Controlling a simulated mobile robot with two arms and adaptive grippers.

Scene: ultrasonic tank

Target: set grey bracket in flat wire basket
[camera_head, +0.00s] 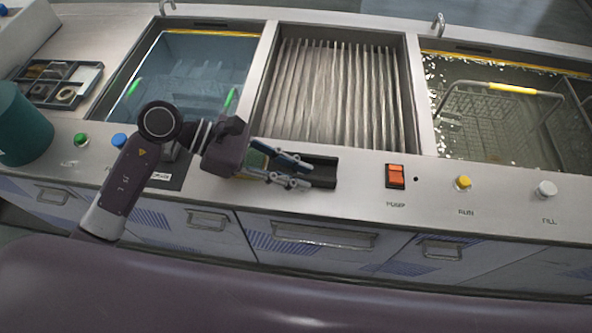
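My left gripper (309,174) is over the front ledge of the counter, pointing right, with its two fingers apart. I see nothing clearly held between them. A dark shallow recess or tray (325,172) lies just behind and under the fingertips, partly hidden by them. A wire basket with a yellow-gripped handle (497,111) sits in the water of the right tank; I cannot tell if it is the flat one. I cannot pick out the grey bracket for certain. A dark compartment tray (82,85) at the far left holds several small parts, too small to name. My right gripper is not in view.
The left tank (195,75) holds bluish water. A ribbed drain area (335,95) lies between the tanks. A teal cylinder (22,130) stands at left. An orange switch (395,176), yellow knob (463,183) and white knob (545,189) rise from the front ledge.

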